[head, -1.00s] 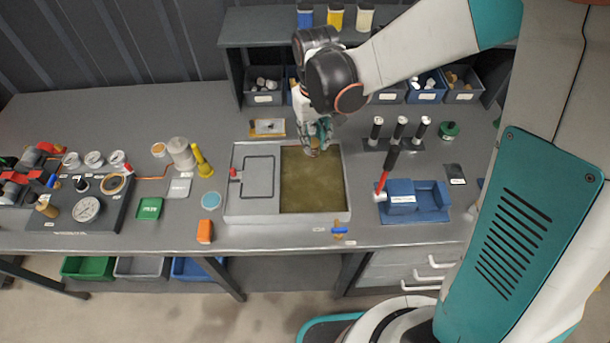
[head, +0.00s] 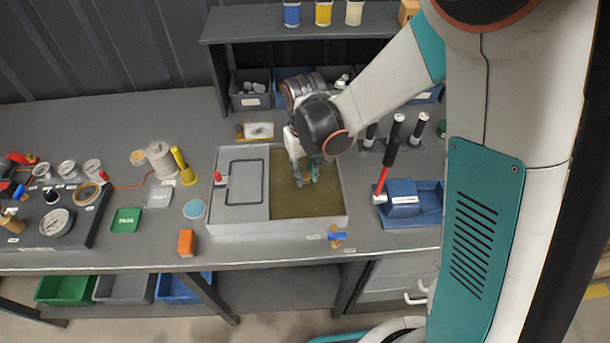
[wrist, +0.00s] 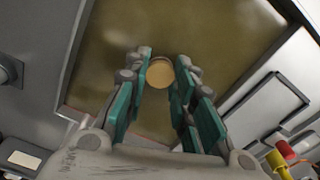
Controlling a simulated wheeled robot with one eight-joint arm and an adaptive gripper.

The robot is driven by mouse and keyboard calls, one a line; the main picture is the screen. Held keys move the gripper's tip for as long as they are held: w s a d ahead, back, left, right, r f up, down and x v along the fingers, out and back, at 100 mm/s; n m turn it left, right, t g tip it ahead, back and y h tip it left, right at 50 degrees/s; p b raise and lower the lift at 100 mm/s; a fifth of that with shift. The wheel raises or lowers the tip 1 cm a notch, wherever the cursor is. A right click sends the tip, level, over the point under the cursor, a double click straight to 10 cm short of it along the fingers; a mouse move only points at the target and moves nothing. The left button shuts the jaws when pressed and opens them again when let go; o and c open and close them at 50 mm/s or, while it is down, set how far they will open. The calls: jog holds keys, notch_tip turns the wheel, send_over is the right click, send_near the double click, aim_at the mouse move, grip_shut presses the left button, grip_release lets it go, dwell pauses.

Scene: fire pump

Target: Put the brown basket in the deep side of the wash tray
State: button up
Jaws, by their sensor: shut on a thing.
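The wash tray (head: 262,231) is grey, with a flat lidded side at left and a deep side (head: 312,203) at right full of murky olive-brown liquid. My gripper (head: 305,178) is over the deep side, inside its rim as seen in the head view. In the wrist view my gripper (wrist: 162,68) has its teal-padded fingers on either side of a small round tan-brown thing, the brown basket (wrist: 160,74), and is shut on it. Liquid shows all around the basket. Its height above the liquid is hard to tell. In the head view the fingers mostly hide the basket.
A red knob (head: 218,177) stands on the tray's left side. Black-handled tools (head: 394,130) and a blue fixture (head: 411,201) are to the right. An orange block (head: 186,243) and a blue-handled valve (head: 338,237) lie near the front edge. A shelf with bins is behind.

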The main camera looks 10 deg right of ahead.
aim_at(305, 175)
jog(key=shift+f, duration=0.1)
jog(key=o, duration=0.9)
notch_tip(305, 175, up, 12)
jog(key=p, duration=0.3)
jog(key=shift+r, duration=0.2)
